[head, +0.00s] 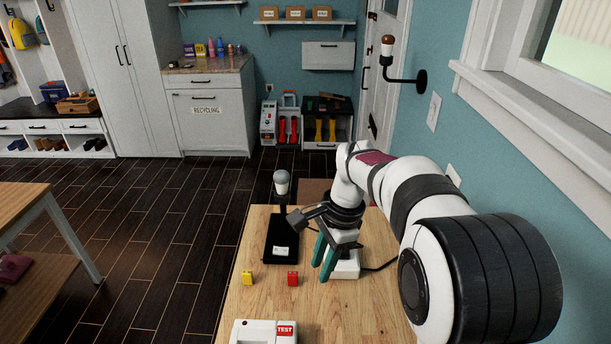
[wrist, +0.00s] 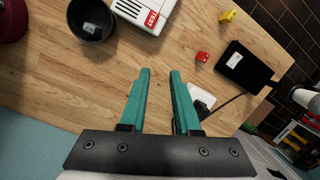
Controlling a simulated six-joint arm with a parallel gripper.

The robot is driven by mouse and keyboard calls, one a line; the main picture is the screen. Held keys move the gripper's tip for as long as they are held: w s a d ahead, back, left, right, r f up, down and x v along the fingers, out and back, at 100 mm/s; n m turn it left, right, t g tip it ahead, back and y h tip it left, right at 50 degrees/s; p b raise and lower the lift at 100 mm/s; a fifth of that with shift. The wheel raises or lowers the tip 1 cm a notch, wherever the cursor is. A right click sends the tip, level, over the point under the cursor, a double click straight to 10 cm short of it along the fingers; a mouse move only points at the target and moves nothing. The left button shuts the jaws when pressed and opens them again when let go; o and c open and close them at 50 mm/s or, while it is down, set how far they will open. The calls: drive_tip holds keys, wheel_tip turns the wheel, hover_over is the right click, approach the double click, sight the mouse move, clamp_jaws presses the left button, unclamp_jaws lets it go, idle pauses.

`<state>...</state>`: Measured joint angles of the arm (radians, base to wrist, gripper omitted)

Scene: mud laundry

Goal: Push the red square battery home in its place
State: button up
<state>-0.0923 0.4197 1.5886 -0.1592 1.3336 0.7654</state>
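The red square battery (head: 293,279) stands on the wooden table, clear of everything around it. It also shows in the wrist view (wrist: 202,57), beyond and to the right of the fingertips. My gripper (head: 321,272) has teal fingers and hangs above the table, to the right of the battery in the head view. In the wrist view its fingers (wrist: 160,72) are apart with only bare wood showing between them. A white device (head: 255,333) with a red TEST label lies at the near edge of the head view, partly cut off. No battery recess can be made out.
A yellow block (head: 247,277) stands left of the red battery. A white box (wrist: 201,98) with a cable is beside my gripper. A black bowl (wrist: 78,32) holds a grey piece. The table's middle is bare.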

drive_tip(key=w+a+f+m, duration=0.2)
drive_tip(key=w+f, duration=0.3)
drive_tip(key=w, duration=0.1)
drive_tip(key=m, duration=0.3)
hover_over(294, 273)
drive_tip(key=d, duration=0.1)
wheel_tip(294, 273, down, 9)
drive_tip(key=shift+s+d+r, duration=0.1)
drive_tip(key=shift+d, duration=0.05)
drive_tip(key=shift+a+f, duration=0.2)
drive_tip(key=shift+f, duration=0.55)
drive_tip(key=shift+a+f, duration=0.15)
drive_tip(key=shift+f, duration=0.65)
drive_tip(key=shift+a+f, duration=0.2)
drive_tip(key=shift+f, duration=0.55)
drive_tip(key=shift+c, duration=0.2)
clamp_jaws()
drive_tip(key=shift+r, duration=0.1)
drive_tip(key=shift+r, duration=2.95)
